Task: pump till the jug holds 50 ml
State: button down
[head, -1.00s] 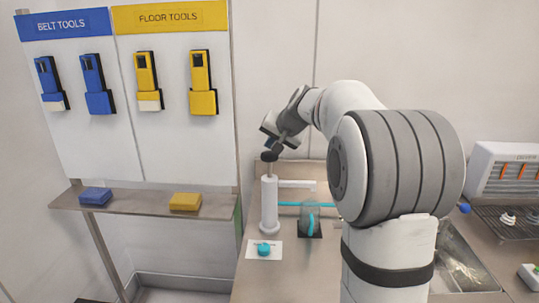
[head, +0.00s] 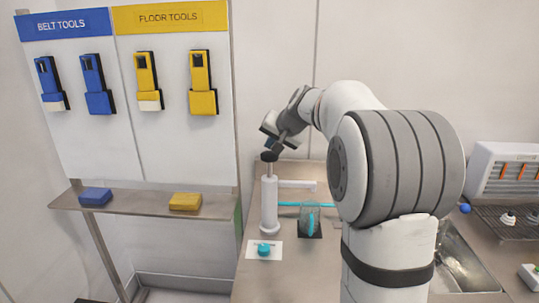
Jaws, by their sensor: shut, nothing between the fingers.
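The white pump (head: 269,205) stands upright on the counter, with a dark knob (head: 269,157) on top and a pale spout reaching right. My gripper (head: 271,147) is shut and empty, pointing down at the knob. It is at or just above the knob; I cannot tell whether they touch.
A cyan cap-like piece (head: 263,249) lies on a white card (head: 252,255) in front of the pump. A cyan strip (head: 288,204) runs behind the jug. A sink (head: 456,262) and rack are at right. A tool board and shelf (head: 140,203) stand left.

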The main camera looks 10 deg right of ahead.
aim_at(273, 157)
jog(key=shift+f, duration=0.1)
jog(key=shift+f+b, duration=0.35)
jog(key=shift+b, duration=0.15)
jog(key=shift+f+b, duration=1.9)
jog(key=shift+f, duration=0.3)
dwell(1.7)
jog(key=shift+r, duration=0.1)
jog(key=shift+r+p, duration=1.85)
jog(key=shift+r, duration=0.65)
jog(key=shift+r, duration=0.1)
jog(key=shift+r+p, duration=1.85)
jog(key=shift+r, duration=0.6)
